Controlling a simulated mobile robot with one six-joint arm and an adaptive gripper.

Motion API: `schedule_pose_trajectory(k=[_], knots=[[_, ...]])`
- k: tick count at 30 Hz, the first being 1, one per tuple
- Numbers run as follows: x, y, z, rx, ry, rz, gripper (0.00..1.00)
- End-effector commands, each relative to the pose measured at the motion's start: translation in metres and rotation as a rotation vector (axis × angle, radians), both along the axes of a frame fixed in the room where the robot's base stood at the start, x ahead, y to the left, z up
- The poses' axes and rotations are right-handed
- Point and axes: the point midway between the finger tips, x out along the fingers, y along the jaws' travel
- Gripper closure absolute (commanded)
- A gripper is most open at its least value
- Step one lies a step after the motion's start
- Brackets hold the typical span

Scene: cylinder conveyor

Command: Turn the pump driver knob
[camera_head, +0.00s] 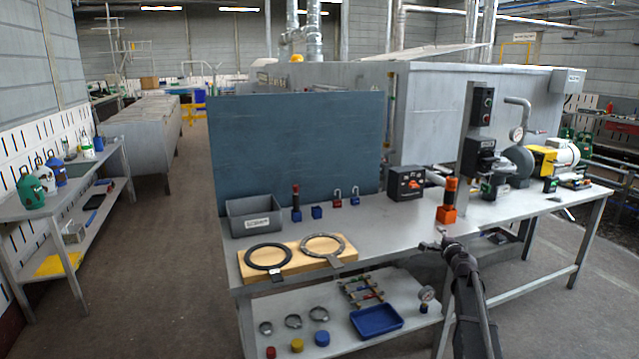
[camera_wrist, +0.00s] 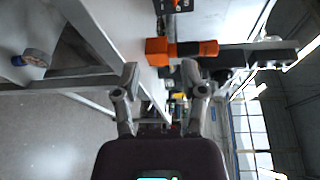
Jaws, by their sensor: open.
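Part of a dark box with an orange knob (camera_wrist: 178,4) shows at the top edge of the wrist view. The pump with a yellow and white motor (camera_head: 556,155) stands at the bench's right end. My gripper (camera_head: 438,242) is open and empty at the bench's front edge, apart from the box. Its two spread fingers (camera_wrist: 161,82) show in the wrist view.
An upright orange-and-black device (camera_head: 447,202) stands between my gripper and the box; it also shows in the wrist view (camera_wrist: 182,48). A post with switches (camera_head: 482,106) rises to the right. Padlocks, a grey bin (camera_head: 254,216) and rings on a wooden board (camera_head: 298,258) lie left.

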Motion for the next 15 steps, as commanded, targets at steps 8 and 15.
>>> schedule_pose_trajectory(k=[8, 15], knots=[[-0.018, 0.033, -0.01, -0.099, 0.048, 0.096, 0.46], [-0.046, 0.086, -0.028, -0.242, 0.124, 0.247, 0.46]])
